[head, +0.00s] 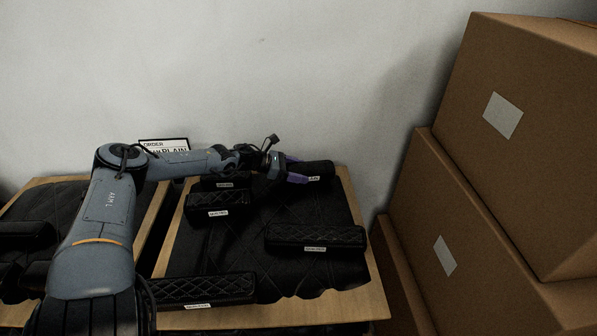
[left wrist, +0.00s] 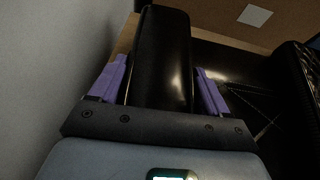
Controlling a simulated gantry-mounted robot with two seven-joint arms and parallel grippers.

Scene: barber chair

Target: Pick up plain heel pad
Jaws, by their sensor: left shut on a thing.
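A smooth black pad, the plain heel pad (head: 319,168), is at the back right of the wooden board. A small white label is on its front side, too small to read. My left gripper (head: 291,172) reaches it from the left and is shut on it. In the left wrist view the glossy pad (left wrist: 163,60) lies between the two purple fingers (left wrist: 160,88), one on each side. I cannot tell whether the pad is clear of the surface beneath. My right gripper is not in view.
Quilted black pads with white labels lie on the board (head: 365,302): one at right (head: 315,235), one at front (head: 205,289), one behind (head: 205,200). An order sign (head: 165,143) reading PLAIN stands at the back. Cardboard boxes (head: 480,180) are stacked at right; a wall is behind.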

